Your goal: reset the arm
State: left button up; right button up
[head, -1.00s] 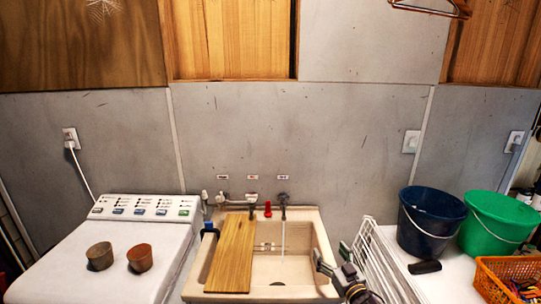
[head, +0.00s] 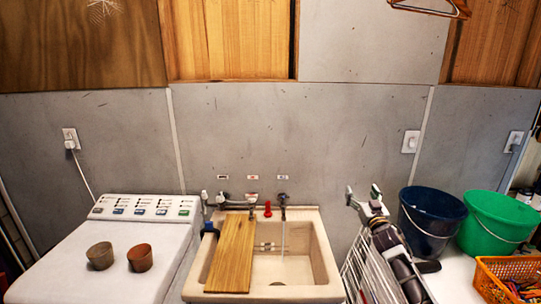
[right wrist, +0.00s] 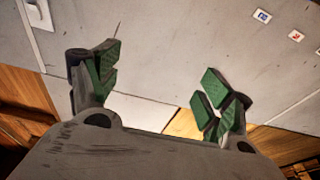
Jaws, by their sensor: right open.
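My right gripper (head: 363,193) is raised above the white drying rack, between the sink and the blue bucket. Its two green-padded fingers are spread with nothing between them. It also shows in the right wrist view (right wrist: 160,88), open and empty, with the grey wall behind it. My right arm comes up from the bottom edge in front of the rack. My left gripper is not in the head view.
A sink (head: 318,262) with a wooden board (head: 232,255) stands left of my right arm. The white rack (head: 357,268) is partly hidden behind my arm. A blue bucket (head: 428,222), green bucket (head: 497,222) and orange basket (head: 505,268) stand to the right. Two cups (head: 100,256) (head: 140,258) sit on the washer (head: 75,265).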

jog(key=w+d+r+m+h, duration=0.1)
jog(key=w+d+r+h, duration=0.1)
jog(key=w+d+r, duration=0.3)
jog(key=s+a+f+n+g, duration=0.15)
jog(key=s+f, duration=0.25)
jog(key=f, duration=1)
jog(key=s+a+f+n+g, duration=0.1)
jog(key=s+f+g, duration=0.3)
jog(key=f, duration=1)
jog(key=s+a+f+n+g, duration=0.15)
jog(key=s+f, duration=0.35)
jog(key=f, duration=1)
jog(key=s+a+f+m+g, duration=0.1)
jog(key=s+f+g, duration=0.2)
jog(key=s+f, duration=0.75)
jog(key=s+a+f+g, duration=0.2)
jog(key=s+f, duration=0.8)
jog(key=f, duration=0.2)
jog(key=s+a+f+g, duration=0.2)
jog(key=s+f, duration=0.4)
jog(key=s, duration=0.9)
jog(key=s+a+f+g, duration=0.2)
jog(key=s+f, duration=0.3)
jog(key=s, duration=1)
jog(key=s+a+f+g+y, duration=0.1)
jog(key=s+f, duration=0.5)
jog(key=s, duration=0.9)
jog(key=shift+s+a+f+g, duration=0.3)
jog(key=shift+a+g, duration=0.35)
jog(key=shift+g, duration=0.45)
